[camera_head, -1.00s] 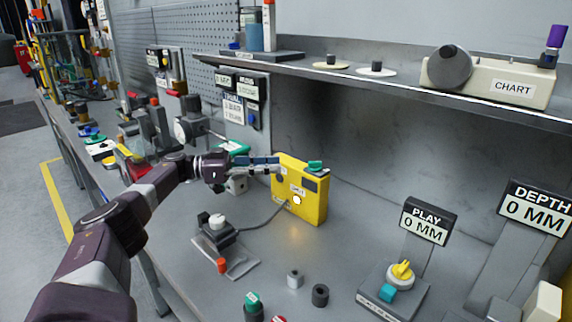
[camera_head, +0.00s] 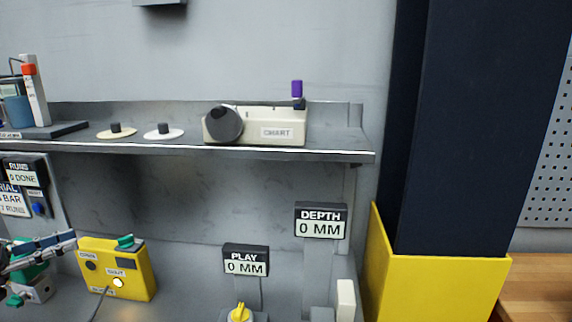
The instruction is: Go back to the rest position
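My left gripper (camera_head: 72,241) comes in at the left edge, its fingers pointing right toward the yellow box (camera_head: 143,282). The fingers lie close together in this view, and I cannot tell whether they are open or shut; nothing is clearly held. The fingertips overlap the box's left edge in the picture; contact cannot be told. The box has a green top piece (camera_head: 126,241), a lit button (camera_head: 118,282) and a cable. Most of my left arm is outside the frame. My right gripper is not in view.
A shelf (camera_head: 260,152) above the bench carries a cream chart unit (camera_head: 270,128) and two round discs. The PLAY display (camera_head: 246,260) and DEPTH display (camera_head: 320,221), both reading 0 MM, stand on the bench. A dark column (camera_head: 455,120) with a yellow base stands at right.

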